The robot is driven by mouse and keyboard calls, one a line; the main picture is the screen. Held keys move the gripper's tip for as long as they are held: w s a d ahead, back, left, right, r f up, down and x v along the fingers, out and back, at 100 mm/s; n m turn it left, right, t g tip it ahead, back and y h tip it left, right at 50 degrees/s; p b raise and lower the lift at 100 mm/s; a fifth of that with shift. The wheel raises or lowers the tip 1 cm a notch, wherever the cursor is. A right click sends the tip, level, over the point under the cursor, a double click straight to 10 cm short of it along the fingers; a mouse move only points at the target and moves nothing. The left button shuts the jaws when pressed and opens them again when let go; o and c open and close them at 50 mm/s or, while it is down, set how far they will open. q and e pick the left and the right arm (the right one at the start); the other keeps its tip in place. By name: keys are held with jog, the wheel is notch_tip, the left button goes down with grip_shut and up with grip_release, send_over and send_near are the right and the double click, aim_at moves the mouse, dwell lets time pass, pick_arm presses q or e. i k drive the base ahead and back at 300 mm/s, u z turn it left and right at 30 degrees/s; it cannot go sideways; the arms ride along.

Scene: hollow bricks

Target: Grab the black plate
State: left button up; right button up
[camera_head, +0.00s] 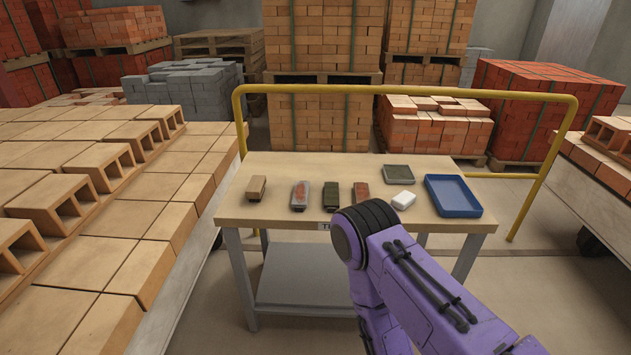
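No plainly black plate shows. A flat, square, dark grey-green plate or shallow tray (398,173) lies at the back right of the wooden table (270,213), and it is the closest match. My purple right arm comes in from the lower right, with a black joint in front of the table. Neither gripper is in view, and nothing of my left arm shows.
On the table are a tan block (256,187), several small dark or reddish items (331,197), a white block (403,200) and a blue tray (438,182). A yellow rail (566,115) stands behind. Brick-laden platforms (150,252) flank the table.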

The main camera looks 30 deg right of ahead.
aim_at(331, 191)
jog(key=i, duration=0.55)
jog(key=z, duration=0.75)
